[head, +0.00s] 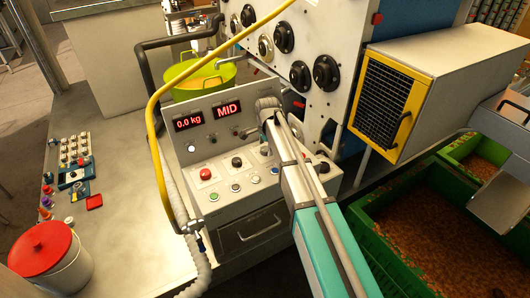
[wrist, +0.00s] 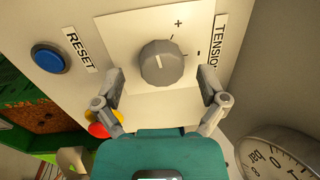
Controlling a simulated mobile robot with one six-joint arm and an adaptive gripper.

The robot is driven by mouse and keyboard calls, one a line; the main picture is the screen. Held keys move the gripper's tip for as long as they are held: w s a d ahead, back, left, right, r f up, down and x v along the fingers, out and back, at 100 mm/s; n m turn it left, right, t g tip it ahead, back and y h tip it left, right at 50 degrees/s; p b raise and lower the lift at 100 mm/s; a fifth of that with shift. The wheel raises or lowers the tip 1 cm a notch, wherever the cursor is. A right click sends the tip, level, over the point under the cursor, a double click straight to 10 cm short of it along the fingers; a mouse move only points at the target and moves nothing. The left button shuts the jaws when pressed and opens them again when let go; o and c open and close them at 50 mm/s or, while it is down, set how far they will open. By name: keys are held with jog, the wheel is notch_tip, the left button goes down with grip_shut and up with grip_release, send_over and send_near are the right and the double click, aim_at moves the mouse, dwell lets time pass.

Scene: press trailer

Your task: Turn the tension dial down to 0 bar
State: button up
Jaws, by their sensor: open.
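The tension dial is a grey ribbed knob (wrist: 161,64) on a pale square plate (wrist: 122,30), in the upper middle of the wrist view. The plate has plus and minus marks and a TENSION label (wrist: 217,45) at its right. The knob's light pointer line is towards the top, near the plus side. My gripper (wrist: 164,80) is open, with one finger on either side below the knob and apart from it. A round gauge marked bar (wrist: 275,155) is partly in view at the lower right; its needle is not visible. In the head view my arm hides the dial.
A blue button (wrist: 48,58) beside a RESET label (wrist: 82,50) is left of the dial. The head view shows the control box (head: 205,185) with a red button (head: 205,174), a yellow pipe (head: 158,130) and green crates (head: 385,240) at the right.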

jog(key=shift+f, duration=0.35)
jog(key=c, duration=1)
jog(key=shift+a, duration=0.2)
jog(key=shift+c, duration=0.8)
jog(key=shift+d, duration=0.2)
